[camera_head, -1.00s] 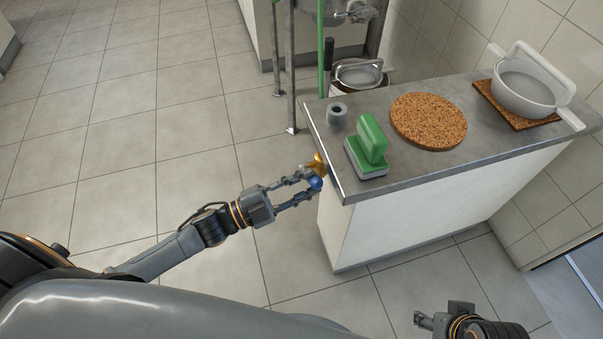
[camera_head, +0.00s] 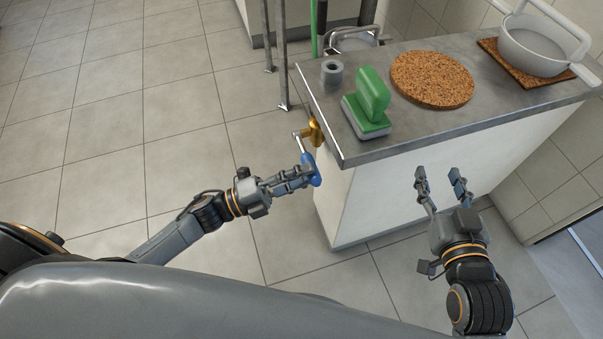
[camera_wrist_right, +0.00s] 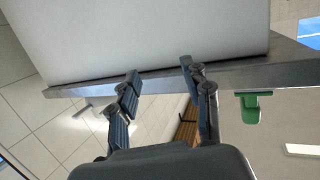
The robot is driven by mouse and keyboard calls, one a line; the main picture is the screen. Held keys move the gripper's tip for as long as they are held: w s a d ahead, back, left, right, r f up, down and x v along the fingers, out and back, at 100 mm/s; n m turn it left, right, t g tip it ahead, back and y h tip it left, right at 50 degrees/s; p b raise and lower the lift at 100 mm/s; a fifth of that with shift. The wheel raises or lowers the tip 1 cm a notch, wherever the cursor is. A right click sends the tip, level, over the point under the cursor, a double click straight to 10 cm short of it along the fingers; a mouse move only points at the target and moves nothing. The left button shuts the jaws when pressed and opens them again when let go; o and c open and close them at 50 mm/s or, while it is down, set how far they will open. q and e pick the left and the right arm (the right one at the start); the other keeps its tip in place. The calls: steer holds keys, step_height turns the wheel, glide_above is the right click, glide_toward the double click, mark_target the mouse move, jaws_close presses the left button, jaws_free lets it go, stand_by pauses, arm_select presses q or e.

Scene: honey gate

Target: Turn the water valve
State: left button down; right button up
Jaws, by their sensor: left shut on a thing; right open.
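The water valve has a brass body (camera_head: 315,130) on the left side of the counter, just below its top, and a blue-handled lever (camera_head: 313,169). The lever slopes down from the brass body. My left gripper (camera_head: 306,178) is shut on the blue handle, and its fingers hide part of it. My right gripper (camera_head: 438,180) is open and empty in front of the counter's white side. In the right wrist view its two fingers (camera_wrist_right: 158,92) are apart with nothing between them.
The grey counter top (camera_head: 400,140) carries a green-handled scrubber (camera_head: 372,98), a grey ring (camera_head: 332,73), a round cork mat (camera_head: 432,79) and a white pot (camera_head: 535,50) on a square mat. The tiled floor left of the counter is clear.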

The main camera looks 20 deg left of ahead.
arm_select(q)
steer(key=shift+f+m, duration=0.3)
arm_select(e)
steer(key=shift+w+a+r+t, duration=0.15)
steer(key=shift+r+t, duration=0.2)
steer(key=shift+r, duration=0.25)
steer(key=shift+w+a+r+t, duration=0.1)
steer(key=shift+r+t, duration=0.25)
steer(key=shift+r, duration=0.2)
arm_select(q)
steer(key=c, duration=1.1)
jaws_free()
steer(key=v, duration=1.2)
steer(key=shift+s, duration=0.1)
